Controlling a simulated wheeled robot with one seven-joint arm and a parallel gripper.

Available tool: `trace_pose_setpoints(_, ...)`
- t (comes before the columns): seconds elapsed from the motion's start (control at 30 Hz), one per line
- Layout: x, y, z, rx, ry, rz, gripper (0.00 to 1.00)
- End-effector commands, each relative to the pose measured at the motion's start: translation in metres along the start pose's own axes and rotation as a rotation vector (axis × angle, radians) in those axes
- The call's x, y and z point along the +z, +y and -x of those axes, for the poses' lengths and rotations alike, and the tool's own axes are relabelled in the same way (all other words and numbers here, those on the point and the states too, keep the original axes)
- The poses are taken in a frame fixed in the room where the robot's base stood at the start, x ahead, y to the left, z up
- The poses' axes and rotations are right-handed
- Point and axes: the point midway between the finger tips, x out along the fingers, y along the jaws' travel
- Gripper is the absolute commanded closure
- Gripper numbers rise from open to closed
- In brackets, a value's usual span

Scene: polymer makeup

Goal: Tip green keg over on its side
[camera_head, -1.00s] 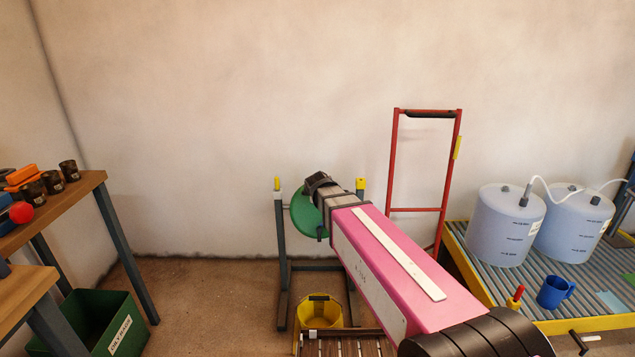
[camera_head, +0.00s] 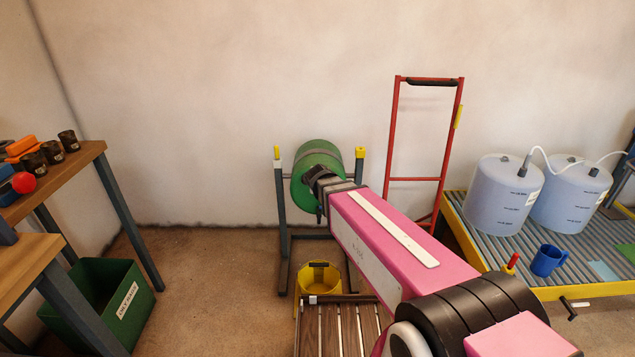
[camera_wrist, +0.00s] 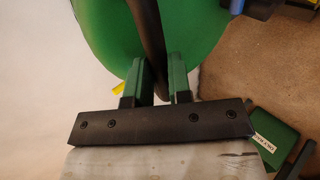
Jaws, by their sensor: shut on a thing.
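The green keg (camera_head: 317,149) hangs between the two posts of a dark stand (camera_head: 282,215) and shows its rounded side with a grey band. It lies tilted, but its exact angle is hard to tell. My gripper (camera_head: 318,186) is at the keg's near side and hides part of it. In the wrist view, the two green-padded fingers of my gripper (camera_wrist: 162,78) are shut on a dark bar (camera_wrist: 148,35) that runs across the keg's green face (camera_wrist: 105,30).
A yellow bucket (camera_head: 318,280) stands below the keg, beyond a slatted surface (camera_head: 335,325). A red hand truck (camera_head: 390,145) leans at the wall. Bluish drums (camera_head: 505,195) stand on a yellow-edged grating at right. A green bin (camera_head: 125,300) and wooden tables are at left.

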Motion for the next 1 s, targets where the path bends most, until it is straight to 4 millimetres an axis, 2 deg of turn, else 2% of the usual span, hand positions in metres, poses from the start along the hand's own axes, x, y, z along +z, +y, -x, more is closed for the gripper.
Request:
trace_pose_setpoints(0.13, 0.000, -0.001, 0.000, -0.004, 0.000, -0.010, 1.00)
trace_pose_setpoints(0.17, 0.000, -0.001, 0.000, -0.004, 0.000, -0.010, 0.71)
trace_pose_setpoints(0.2, 0.000, -0.001, 0.000, -0.004, 0.000, -0.009, 0.58)
trace_pose_setpoints(0.23, 0.000, -0.001, 0.000, -0.003, 0.000, -0.008, 0.56)
trace_pose_setpoints(0.57, 0.000, 0.000, 0.004, 0.000, 0.000, -0.003, 0.56)
trace_pose_setpoints(0.67, 0.001, 0.000, 0.015, 0.001, 0.001, -0.002, 0.56)
trace_pose_setpoints(1.0, 0.001, -0.001, 0.077, 0.000, 0.001, -0.004, 0.56)
